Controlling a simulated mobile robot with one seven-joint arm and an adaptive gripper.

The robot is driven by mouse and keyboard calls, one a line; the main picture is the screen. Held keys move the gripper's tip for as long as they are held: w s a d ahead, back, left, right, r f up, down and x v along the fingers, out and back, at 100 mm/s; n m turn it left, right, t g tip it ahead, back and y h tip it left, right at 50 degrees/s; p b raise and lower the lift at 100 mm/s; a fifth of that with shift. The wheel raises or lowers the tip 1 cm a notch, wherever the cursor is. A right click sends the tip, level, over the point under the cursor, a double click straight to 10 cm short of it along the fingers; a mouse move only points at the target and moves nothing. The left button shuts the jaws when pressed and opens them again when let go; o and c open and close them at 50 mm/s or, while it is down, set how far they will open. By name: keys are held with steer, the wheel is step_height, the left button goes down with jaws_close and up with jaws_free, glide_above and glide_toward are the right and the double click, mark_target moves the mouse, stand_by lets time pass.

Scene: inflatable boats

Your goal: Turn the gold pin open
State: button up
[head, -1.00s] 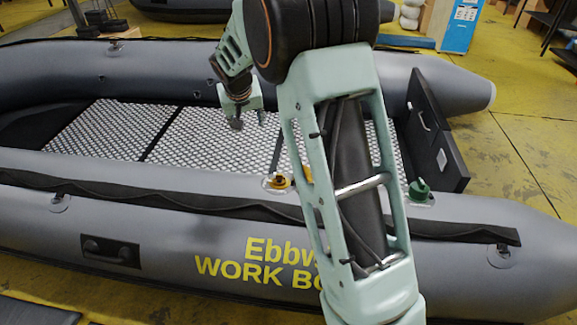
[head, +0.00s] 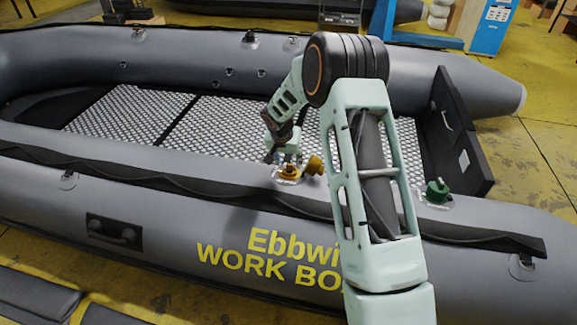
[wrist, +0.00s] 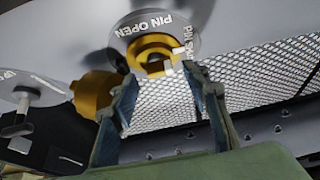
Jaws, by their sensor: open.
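The gold valve (head: 290,171) sits on a pale round plate on top of the near grey tube, with its gold cap (head: 315,165) tilted to the right. In the wrist view the gold valve with its pin (wrist: 152,52) is inside a grey ring (wrist: 130,28) lettered "PIN OPEN"; a second label at the right is partly hidden. The gold cap (wrist: 93,93) hangs at the left. My gripper (head: 280,157) is just above the valve. In the wrist view my gripper (wrist: 159,75) is open, its fingers on either side of the valve's lower edge; contact cannot be told.
A green valve (head: 437,190) stands to the right on the same tube of the work boat (head: 150,215). Its mesh floor (head: 225,130) lies behind. The black transom (head: 458,135) rises at the right. Another pale round fitting (wrist: 25,92) shows left in the wrist view.

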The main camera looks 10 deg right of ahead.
steer(key=shift+x, duration=1.05)
steer(key=c, duration=1.2)
steer(key=shift+o, duration=0.2)
steer(key=shift+r, duration=0.1)
